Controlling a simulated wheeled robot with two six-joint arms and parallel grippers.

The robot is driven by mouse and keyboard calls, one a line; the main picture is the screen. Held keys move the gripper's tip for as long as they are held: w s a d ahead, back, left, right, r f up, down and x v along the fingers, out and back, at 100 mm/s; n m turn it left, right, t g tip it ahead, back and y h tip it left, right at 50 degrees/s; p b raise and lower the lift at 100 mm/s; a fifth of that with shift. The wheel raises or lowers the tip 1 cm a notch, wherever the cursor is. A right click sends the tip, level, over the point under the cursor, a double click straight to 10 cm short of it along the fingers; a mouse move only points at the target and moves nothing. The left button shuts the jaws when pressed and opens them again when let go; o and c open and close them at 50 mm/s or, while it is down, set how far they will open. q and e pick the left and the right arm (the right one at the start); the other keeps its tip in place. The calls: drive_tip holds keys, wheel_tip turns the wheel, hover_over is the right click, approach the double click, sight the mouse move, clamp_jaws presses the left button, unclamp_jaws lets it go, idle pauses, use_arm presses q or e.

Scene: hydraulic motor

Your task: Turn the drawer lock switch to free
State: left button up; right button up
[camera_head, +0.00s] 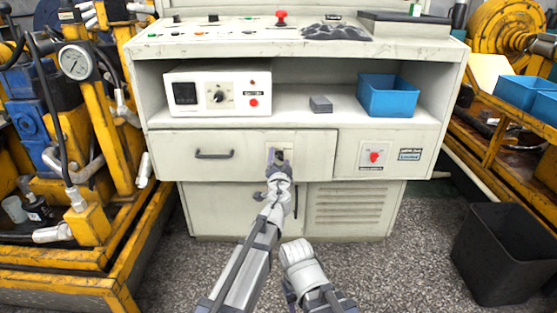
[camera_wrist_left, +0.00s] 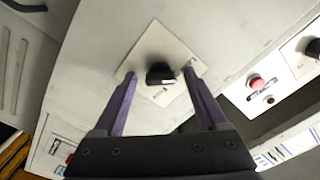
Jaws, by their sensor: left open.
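The drawer lock switch is a small black knob (camera_wrist_left: 160,73) on a pale square plate (camera_wrist_left: 150,50), set in the front of the cream drawer (camera_head: 238,147). In the head view my left gripper (camera_head: 279,158) is at the drawer front, right of the drawer handle (camera_head: 214,155), and largely covers the switch. In the left wrist view my left gripper (camera_wrist_left: 160,76) is open, with one purple finger on each side of the knob. Whether the fingers touch the knob cannot be told. The plate's marking is too small to read.
A panel with a red switch (camera_head: 375,156) is right of the drawer. Above are a white control box (camera_head: 218,92), a small grey block (camera_head: 320,104) and a blue bin (camera_head: 388,97). Yellow machinery (camera_head: 92,150) stands left; a black bin (camera_head: 503,250) stands on the floor at right.

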use_arm(q)
drive_tip(key=shift+c, duration=0.3)
clamp_jaws()
idle(0.4)
drive_tip(key=m, duration=1.3)
drive_tip(key=shift+m, duration=2.4)
